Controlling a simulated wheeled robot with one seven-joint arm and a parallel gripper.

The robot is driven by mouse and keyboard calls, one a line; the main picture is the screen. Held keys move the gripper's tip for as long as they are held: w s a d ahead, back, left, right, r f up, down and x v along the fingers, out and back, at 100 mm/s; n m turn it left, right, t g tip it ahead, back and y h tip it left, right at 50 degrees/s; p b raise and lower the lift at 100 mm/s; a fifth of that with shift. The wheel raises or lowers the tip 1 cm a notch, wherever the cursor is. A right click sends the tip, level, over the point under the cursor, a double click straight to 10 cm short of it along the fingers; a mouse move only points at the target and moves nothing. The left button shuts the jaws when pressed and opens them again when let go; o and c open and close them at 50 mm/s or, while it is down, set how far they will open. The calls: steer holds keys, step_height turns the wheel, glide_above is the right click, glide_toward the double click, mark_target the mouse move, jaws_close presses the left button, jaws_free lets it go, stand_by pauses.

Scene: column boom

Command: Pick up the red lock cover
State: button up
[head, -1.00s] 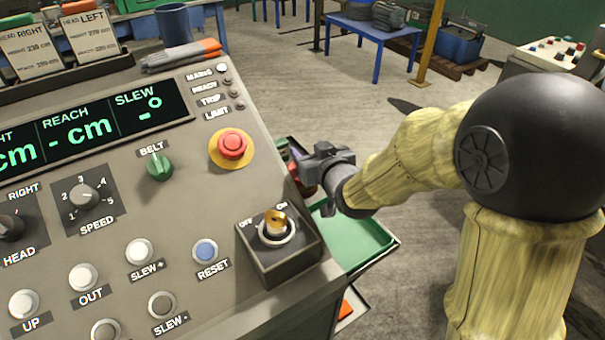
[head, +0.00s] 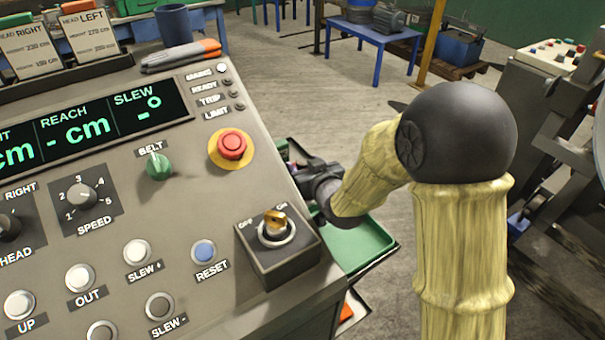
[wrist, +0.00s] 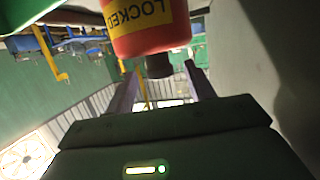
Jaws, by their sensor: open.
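The red lock cover (wrist: 150,32) shows at the top of the wrist view. It is a red cylinder with a yellow label reading LOCKED, upside down in the picture, and its top is cut off. A short black stub (wrist: 159,66) sticks out of its lower end. My gripper (wrist: 162,78) is open, with one finger on each side of the stub and the red body just past the fingertips. I cannot tell whether they touch. In the head view my gripper (head: 298,168) is beside the console's right edge and partly hidden by it; the cover is not clear there.
The grey control console (head: 110,215) fills the left, with a red emergency button (head: 232,145) and a key switch box (head: 277,245) near its right edge. A green tray (head: 362,242) lies low beside it. A machine (head: 560,150) stands at the right. Open floor lies behind.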

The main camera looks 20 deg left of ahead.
mark_target(300, 160)
steer(key=x, duration=0.4)
steer(key=shift+f, duration=0.1)
stand_by(0.3)
steer(key=c, duration=1.1)
steer(key=shift+c, duration=0.2)
step_height(300, 160, up, 18)
steer(key=p, duration=0.2)
